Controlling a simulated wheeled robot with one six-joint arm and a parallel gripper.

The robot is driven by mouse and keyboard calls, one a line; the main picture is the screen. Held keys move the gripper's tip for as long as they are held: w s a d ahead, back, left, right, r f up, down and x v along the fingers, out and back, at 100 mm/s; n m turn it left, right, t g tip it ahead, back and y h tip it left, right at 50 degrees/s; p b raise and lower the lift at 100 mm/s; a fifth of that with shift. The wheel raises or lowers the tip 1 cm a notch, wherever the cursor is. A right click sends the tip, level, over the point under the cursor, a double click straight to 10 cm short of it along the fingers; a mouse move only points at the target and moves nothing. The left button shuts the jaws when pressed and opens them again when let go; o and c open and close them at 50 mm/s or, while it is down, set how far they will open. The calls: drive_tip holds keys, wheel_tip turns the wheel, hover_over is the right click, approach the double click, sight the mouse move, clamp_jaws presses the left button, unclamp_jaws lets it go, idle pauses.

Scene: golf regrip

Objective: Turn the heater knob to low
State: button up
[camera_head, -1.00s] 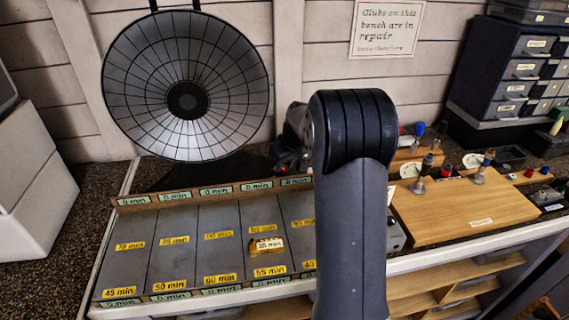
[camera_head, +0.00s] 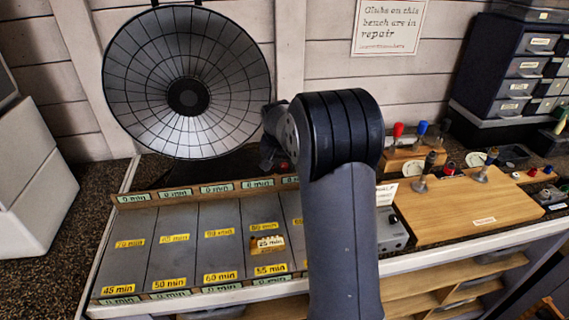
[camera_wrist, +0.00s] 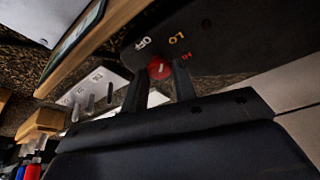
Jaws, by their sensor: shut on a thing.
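The heater (camera_head: 215,120) is a large round dish with a wire grille, standing at the back left of the bench. In the wrist view its dark base (camera_wrist: 235,40) carries a red knob (camera_wrist: 159,68) with a white line, beside the labels OFF, LO and HI. The line seems to slant up and right, but it is too small to tell which label it meets. My gripper (camera_wrist: 160,80) has its two fingers on either side of the knob and is shut on it.
A wooden board (camera_head: 478,207) with upright tools and a drawer cabinet (camera_head: 520,65) are at the right.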

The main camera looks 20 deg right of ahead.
drive_tip(key=shift+w+a+m+g+h+b, duration=0.1)
drive_tip(key=shift+m+g+h+b, duration=0.35)
drive_tip(key=shift+m, duration=1.15)
drive_tip(key=o, duration=1)
